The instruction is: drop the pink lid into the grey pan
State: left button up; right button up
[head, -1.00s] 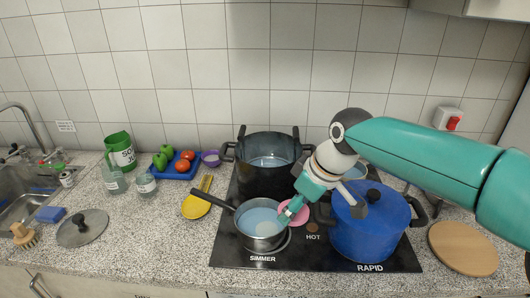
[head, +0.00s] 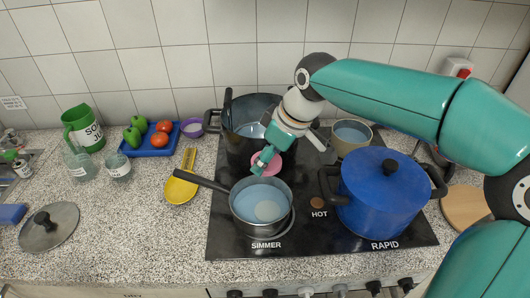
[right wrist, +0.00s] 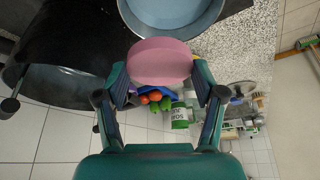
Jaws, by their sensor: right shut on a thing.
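The grey pan (head: 248,222) stands on the hob at the SIMMER mark, its dark handle pointing left. Its inside looks pale blue, with a lighter round patch. My right gripper (head: 262,163) is shut on the pink lid (head: 273,165), just behind the pan's far rim in the head view. In the right wrist view the pink lid (right wrist: 160,62) sits between the fingertips of my right gripper (right wrist: 160,85). The grey pan (right wrist: 170,28) shows beyond it there, partly covered by the lid. My left gripper is not in view.
A black pot (head: 240,145) stands behind the pan, close to my right gripper. A blue lidded pot (head: 385,210) stands on the right, with a beige pot (head: 350,140) behind it. A yellow spoon rest (head: 181,188) lies left of the hob.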

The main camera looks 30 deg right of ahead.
notch_tip(320, 180, down, 2)
jog(key=shift+f+b, duration=0.15)
jog(key=shift+b, duration=0.45)
jog(key=shift+f, duration=0.2)
jog(key=o, duration=0.8)
jog(key=v, duration=1.2)
jog(key=shift+d, duration=0.1)
